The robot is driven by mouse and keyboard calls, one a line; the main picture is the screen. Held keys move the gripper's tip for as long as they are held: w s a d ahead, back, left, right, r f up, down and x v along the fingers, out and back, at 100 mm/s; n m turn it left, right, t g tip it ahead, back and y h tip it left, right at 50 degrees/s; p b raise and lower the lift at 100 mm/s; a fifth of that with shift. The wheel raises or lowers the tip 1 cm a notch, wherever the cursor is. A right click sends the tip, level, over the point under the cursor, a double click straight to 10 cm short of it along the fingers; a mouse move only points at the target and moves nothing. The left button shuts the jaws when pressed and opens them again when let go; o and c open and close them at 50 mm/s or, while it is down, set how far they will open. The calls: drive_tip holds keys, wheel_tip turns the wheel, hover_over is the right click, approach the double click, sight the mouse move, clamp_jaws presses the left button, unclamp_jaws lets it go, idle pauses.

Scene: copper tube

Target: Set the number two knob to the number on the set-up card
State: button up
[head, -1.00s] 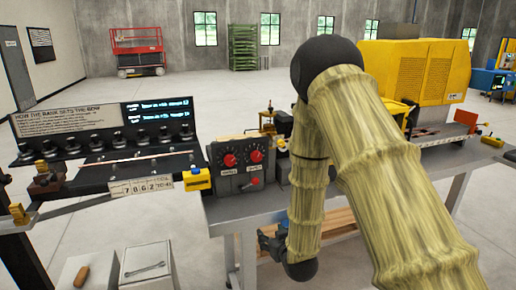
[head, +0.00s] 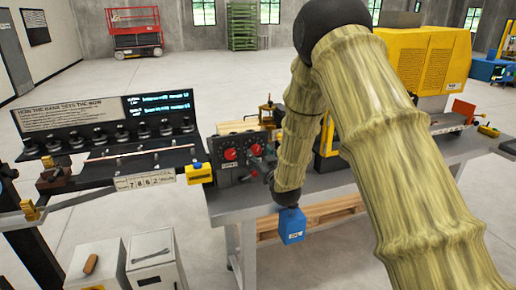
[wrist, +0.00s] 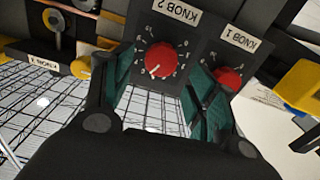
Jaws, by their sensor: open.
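A dark control panel (head: 222,172) on the bench carries two red knobs. In the wrist view, upside down, the number two knob (wrist: 160,58) sits under the label KNOB 2, with a ring of marks and a white pointer line toward the lower left. It also shows in the head view (head: 256,150). The number one knob (wrist: 229,77) is beside it. My gripper (wrist: 162,82) is open, its teal-padded fingers either side of knob 2 in the picture; contact cannot be told. In the head view my gripper (head: 262,165) is at the panel's front. I cannot identify the set-up card.
A strip (head: 145,181) with digits, seemingly 7862, is on the left machine, below a lit display (head: 158,113) too small to read. A yellow block (head: 199,173) stands left of the panel. A blue box (head: 291,225) shows below my arm.

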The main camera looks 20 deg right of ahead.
sight(257, 151)
drive_tip(key=shift+w+p, duration=0.55)
drive_tip(key=shift+w, duration=1.2)
drive_tip(key=c, duration=1)
